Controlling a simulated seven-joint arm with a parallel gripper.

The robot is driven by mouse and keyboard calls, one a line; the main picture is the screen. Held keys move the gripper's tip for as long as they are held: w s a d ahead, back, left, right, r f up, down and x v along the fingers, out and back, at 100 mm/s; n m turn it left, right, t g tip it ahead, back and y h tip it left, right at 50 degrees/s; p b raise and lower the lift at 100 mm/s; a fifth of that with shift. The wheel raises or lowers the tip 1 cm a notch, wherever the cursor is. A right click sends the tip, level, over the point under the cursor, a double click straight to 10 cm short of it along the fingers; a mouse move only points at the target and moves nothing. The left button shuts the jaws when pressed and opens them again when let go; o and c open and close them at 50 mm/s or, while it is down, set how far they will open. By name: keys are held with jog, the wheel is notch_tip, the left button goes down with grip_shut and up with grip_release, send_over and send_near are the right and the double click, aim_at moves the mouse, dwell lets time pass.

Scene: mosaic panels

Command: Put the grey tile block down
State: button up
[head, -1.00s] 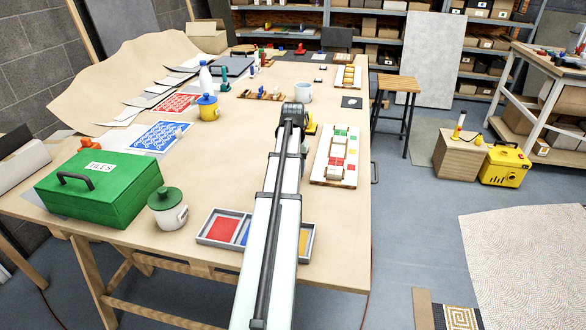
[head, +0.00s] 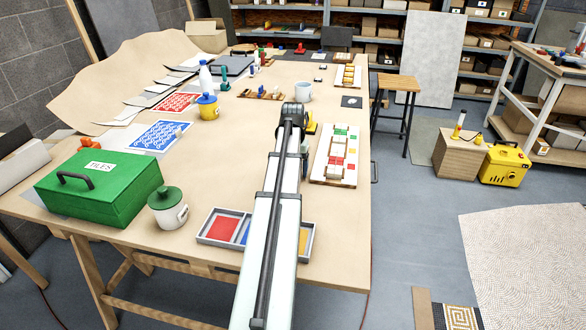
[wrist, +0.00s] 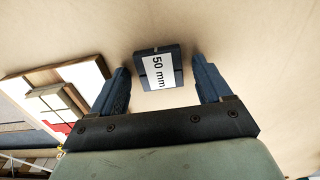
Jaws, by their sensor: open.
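A dark grey block with a white "50 mm" label (wrist: 158,68) rests on the bare tabletop in the wrist view; I take it to be the grey tile block. My gripper (wrist: 160,66) is open, with one finger on each side of the block. In the head view my own arm hides the block and most of the gripper.
A white panel with coloured tiles (head: 322,163) lies right of my arm; its wooden edge (wrist: 95,70) shows in the wrist view. A sectioned tray (head: 208,239), a lidded pot (head: 168,212) and a green box (head: 110,195) stand to the left. Bare table surrounds the block.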

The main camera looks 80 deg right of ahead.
notch_tip(320, 180, up, 12)
dwell(0.6)
